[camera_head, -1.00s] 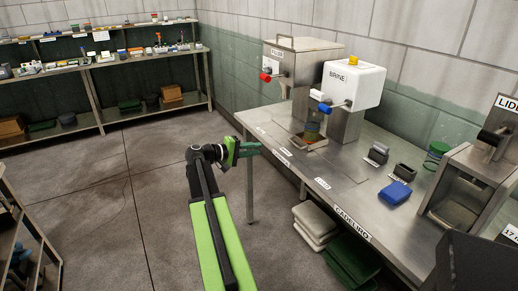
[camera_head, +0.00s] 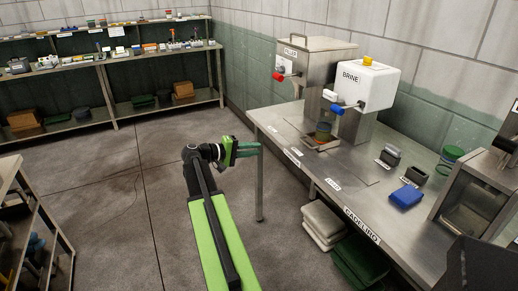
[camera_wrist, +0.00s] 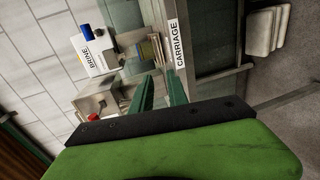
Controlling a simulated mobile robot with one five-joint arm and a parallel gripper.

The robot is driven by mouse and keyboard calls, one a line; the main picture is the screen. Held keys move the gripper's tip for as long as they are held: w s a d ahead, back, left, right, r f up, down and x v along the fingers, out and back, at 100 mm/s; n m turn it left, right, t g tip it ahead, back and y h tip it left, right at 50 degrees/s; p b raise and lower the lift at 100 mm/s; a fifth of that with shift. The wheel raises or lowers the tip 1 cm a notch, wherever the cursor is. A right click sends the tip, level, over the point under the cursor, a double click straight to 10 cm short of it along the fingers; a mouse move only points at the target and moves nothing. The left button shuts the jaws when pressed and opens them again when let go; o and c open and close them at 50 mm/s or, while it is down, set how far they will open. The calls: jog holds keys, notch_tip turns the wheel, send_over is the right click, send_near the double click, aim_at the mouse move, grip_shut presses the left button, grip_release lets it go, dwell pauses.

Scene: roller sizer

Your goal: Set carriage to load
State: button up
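A can (camera_head: 323,131) stands on the carriage area of the steel bench, in a recess beneath the brine box. In the wrist view the can (camera_wrist: 147,50) shows beside the bench-edge label reading CARRIAGE (camera_wrist: 179,43). The carriage itself is hard to make out, and its position cannot be told. My gripper (camera_head: 258,149) is left of the bench's edge, apart from it. In the wrist view its two green fingers (camera_wrist: 161,88) are apart with nothing between them, pointing toward the bench.
The white brine box (camera_head: 366,83) has a blue handle; the filler (camera_head: 309,62) has a red one. A blue block (camera_head: 406,196) and dark holders (camera_head: 390,156) sit on the bench (camera_head: 345,172). White sacks (camera_head: 323,224) lie below. The floor left of my arm is clear.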

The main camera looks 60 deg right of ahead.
jog(key=p+v, duration=0.2)
jog(key=v, duration=1.2)
jog(key=shift+w+a, duration=0.2)
